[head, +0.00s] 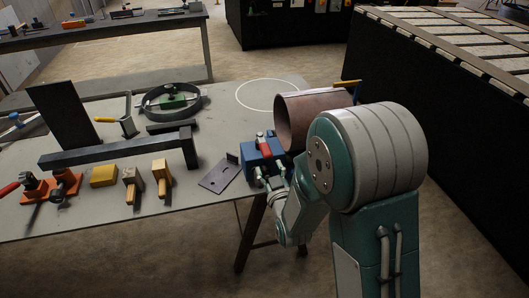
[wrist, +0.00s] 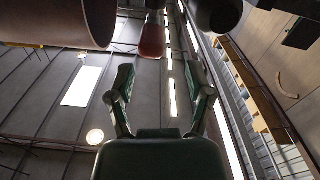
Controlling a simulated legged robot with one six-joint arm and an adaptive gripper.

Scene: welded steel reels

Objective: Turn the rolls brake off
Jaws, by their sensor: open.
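The rolls brake appears as a red-handled lever (head: 264,146) on a blue block (head: 250,157) at the table's right edge. A rust-brown pipe (head: 304,117) lies right behind it, above the block's right side; any rolls under it are hidden. My gripper (head: 273,174) is at the near side of the blue block, below the red handle. In the wrist view my gripper (wrist: 160,88) is open and empty, pointing up. The red handle (wrist: 152,42) hangs in line between the fingers, beyond their tips. The pipe's rim (wrist: 104,35) is at upper left.
A flat grey plate (head: 220,175) lies left of the block. A dark steel frame (head: 115,150), mallets (head: 131,182), a yellow block (head: 103,176) and a round ring fixture (head: 171,101) fill the table's left. A dark slatted-top bench (head: 430,70) stands at right.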

